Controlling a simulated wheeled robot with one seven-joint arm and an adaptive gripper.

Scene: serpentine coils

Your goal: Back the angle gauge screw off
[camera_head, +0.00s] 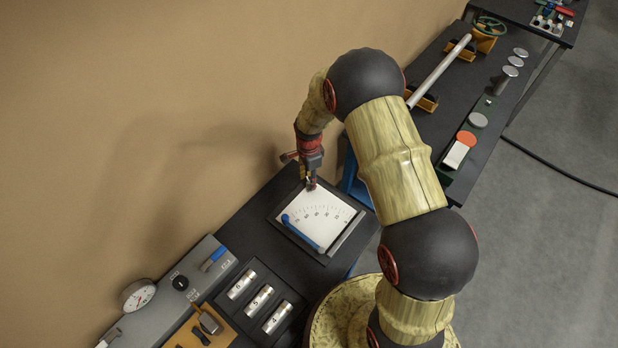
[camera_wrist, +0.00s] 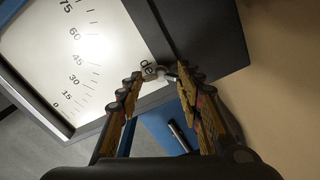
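The angle gauge (camera_head: 315,208) is a white plate with a degree scale in a dark frame on the black bench. A blue pointer (camera_head: 304,234) lies along its near-left side. My gripper (camera_head: 311,184) points down over the gauge's far corner, away from the pointer's round blue end. In the wrist view, my gripper (camera_wrist: 160,77) has its two fingers apart. A small pale round piece (camera_wrist: 159,72), perhaps a screw head, shows between the fingertips, beside the printed letters "de". I cannot tell whether the fingers touch it. The gauge plate (camera_wrist: 45,45) fills the upper left there.
A black tray (camera_head: 262,300) with numbered metal cylinders and a grey panel with a dial (camera_head: 138,294) stand at the lower left. Another bench (camera_head: 473,90) at the right carries a pale rod, discs and a green wheel. A tan wall is close behind the gripper.

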